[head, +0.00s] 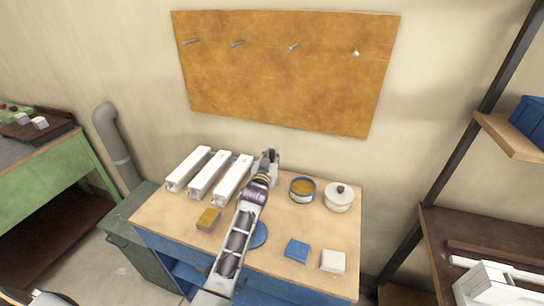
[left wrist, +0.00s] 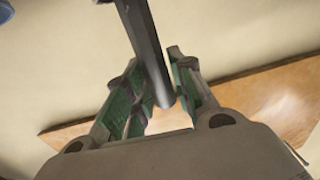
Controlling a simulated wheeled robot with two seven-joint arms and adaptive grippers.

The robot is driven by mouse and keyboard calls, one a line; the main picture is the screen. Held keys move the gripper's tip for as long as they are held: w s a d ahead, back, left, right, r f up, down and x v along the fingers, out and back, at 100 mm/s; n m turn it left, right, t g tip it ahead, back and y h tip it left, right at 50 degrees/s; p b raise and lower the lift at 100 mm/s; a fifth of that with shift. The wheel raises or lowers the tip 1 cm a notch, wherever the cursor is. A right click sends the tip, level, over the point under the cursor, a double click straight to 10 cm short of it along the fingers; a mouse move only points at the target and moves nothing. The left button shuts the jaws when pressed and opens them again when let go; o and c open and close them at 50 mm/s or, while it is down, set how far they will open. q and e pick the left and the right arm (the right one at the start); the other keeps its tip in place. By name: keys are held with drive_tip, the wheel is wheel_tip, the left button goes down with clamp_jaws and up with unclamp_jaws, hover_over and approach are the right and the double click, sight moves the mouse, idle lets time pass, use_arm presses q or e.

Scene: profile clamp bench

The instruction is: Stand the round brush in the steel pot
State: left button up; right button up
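My left gripper (head: 270,154) is above the back of the bench, right of the white profiles. In the left wrist view its green-padded fingers (left wrist: 158,85) close around a dark grey rod (left wrist: 150,50), which looks like the handle of the round brush. One end of the rod lies between the fingers; the other runs out of the top of that view, so the brush head is hidden. No open steel pot shows clearly; the arm covers part of the bench. A round tin (head: 302,189) with ochre contents and a pale lidded pot (head: 339,197) stand to the right.
Three white profiles (head: 210,176) lie at the back left of the bench (head: 178,218). A yellow-brown block (head: 208,219), a blue disc (head: 260,236), a blue block (head: 297,250) and a white block (head: 332,261) lie nearer the front. A board with hooks (head: 285,85) hangs behind.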

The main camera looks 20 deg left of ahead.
use_arm(q)
drive_tip(key=shift+o, duration=1.1)
